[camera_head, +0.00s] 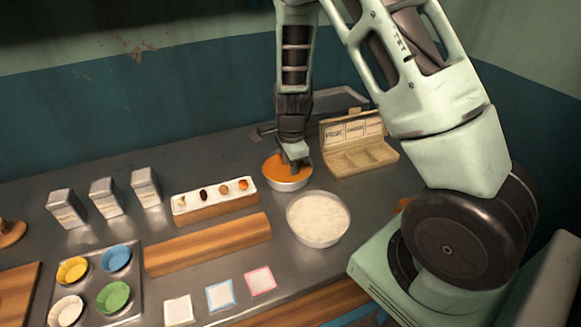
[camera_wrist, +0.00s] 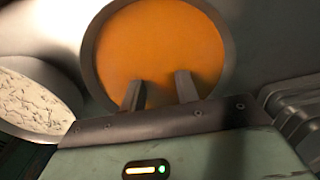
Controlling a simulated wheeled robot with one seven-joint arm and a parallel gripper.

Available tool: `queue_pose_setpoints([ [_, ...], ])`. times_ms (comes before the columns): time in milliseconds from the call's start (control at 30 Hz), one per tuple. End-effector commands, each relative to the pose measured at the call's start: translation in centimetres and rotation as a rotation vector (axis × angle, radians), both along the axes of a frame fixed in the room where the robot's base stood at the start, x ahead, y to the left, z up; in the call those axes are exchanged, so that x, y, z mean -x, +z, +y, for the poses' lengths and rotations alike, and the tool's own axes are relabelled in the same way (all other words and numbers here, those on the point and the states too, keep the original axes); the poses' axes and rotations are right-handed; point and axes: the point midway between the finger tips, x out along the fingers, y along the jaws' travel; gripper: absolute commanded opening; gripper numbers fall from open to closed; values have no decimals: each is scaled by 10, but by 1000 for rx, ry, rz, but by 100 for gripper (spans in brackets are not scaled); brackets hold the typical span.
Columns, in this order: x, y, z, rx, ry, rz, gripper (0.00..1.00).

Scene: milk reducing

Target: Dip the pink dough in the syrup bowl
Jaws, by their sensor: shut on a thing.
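The syrup bowl (camera_head: 287,183) is a round metal bowl of orange syrup (camera_head: 274,167) near the middle of the table. In the wrist view its orange surface (camera_wrist: 150,45) fills the upper middle. My gripper (camera_head: 295,165) points down into this bowl. In the wrist view its two fingers (camera_wrist: 160,92) stand a little apart, with their tips over or in the syrup. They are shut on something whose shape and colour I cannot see. No pink dough shows in either view; what the fingers hold is hidden at or below the syrup surface.
A bowl of white, flaky contents (camera_head: 318,218) stands close in front of the syrup bowl. An open beige box (camera_head: 362,158) is behind right, a white-topped tray with small pieces (camera_head: 214,200) to the left. Metal tins (camera_head: 104,197) and coloured cups (camera_head: 115,296) stand farther left.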

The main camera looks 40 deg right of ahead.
Motion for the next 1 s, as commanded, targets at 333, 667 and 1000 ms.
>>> queue_pose_setpoints([
  [333,0,0,0,0,0,0,9],
  [667,0,4,0,0,0,0,9],
  [1000,0,24,0,0,0,0,9],
])
